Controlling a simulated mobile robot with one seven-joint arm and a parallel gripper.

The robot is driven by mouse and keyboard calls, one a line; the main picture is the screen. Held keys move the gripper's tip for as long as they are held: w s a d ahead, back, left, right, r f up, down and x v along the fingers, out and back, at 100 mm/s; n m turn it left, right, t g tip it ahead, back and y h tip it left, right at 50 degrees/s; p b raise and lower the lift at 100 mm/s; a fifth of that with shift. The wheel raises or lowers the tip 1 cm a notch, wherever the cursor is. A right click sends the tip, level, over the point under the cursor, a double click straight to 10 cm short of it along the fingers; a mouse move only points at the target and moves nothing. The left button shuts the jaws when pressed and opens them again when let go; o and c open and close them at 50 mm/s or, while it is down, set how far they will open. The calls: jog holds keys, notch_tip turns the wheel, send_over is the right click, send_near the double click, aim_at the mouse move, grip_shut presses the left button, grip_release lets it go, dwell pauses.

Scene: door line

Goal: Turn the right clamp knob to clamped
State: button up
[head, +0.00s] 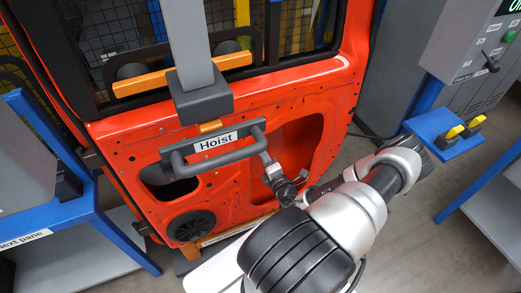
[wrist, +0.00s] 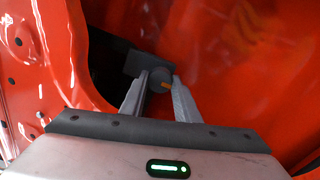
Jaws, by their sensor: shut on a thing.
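In the head view the dark clamp (head: 275,172) hangs at the lower right of the hoist handle, in front of the red door's opening. My gripper (head: 298,187) reaches it from the right, and the fingers partly hide the knob. I cannot tell the knob's exact turn angle.
The red door panel (head: 120,135) hangs behind the grey hoist handle (head: 213,152) labelled "Hoist". A blue-framed bench (head: 85,215) stands at the left. A blue shelf (head: 432,124) with yellow-black pieces and a grey control box (head: 465,45) are at the right.

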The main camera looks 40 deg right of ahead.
jog(key=shift+a, duration=0.1)
jog(key=o, duration=1.1)
jog(key=shift+c, duration=0.2)
jog(key=shift+s, duration=0.15)
jog(key=v, duration=1.7)
jog(key=shift+p, duration=0.4)
jog(key=shift+s, duration=0.15)
